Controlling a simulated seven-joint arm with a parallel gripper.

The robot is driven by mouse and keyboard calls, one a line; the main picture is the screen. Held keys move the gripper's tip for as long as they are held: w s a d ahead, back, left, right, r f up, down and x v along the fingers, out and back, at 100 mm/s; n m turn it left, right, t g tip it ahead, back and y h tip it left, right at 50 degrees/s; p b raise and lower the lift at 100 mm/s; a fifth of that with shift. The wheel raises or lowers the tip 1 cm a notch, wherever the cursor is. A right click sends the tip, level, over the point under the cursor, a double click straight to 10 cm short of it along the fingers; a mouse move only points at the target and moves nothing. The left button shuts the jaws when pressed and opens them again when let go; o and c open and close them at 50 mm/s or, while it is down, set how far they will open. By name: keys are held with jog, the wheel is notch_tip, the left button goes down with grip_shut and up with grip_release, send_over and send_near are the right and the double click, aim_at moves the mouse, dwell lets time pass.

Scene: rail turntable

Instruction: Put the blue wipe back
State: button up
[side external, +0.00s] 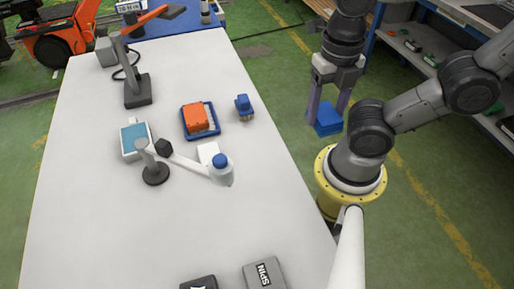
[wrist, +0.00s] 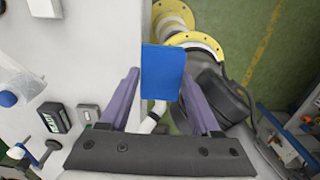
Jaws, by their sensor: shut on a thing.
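The blue wipe (side external: 328,121) is a flat blue rectangle held between the purple fingers of my gripper (side external: 327,108), which is shut on it. It hangs in the air just past the right edge of the table, near my arm's base. In the wrist view the wipe (wrist: 163,72) sits between the fingertips of my gripper (wrist: 161,82), with the table edge on its left. A white box with a light blue top (side external: 135,139) stands on the left of the table.
A blue tray (side external: 215,132) carries an orange block (side external: 195,118). A small blue piece (side external: 244,107) stands right of it. The near left is clear.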

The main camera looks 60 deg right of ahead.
jog(key=w+a+f, duration=0.2)
jog(key=w+f, duration=0.1)
jog(key=w, duration=0.5)
send_over(257, 151)
jog(key=f, duration=0.6)
jog(key=shift+s, duration=0.3)
jog(key=shift+w+f, duration=0.15)
jog(key=shift+f, duration=0.8)
jog(key=shift+w+f, duration=0.1)
jog(key=shift+f, duration=0.8)
jog(key=shift+f, duration=0.2)
jog(key=o, duration=1.2)
jog(key=shift+r, duration=0.1)
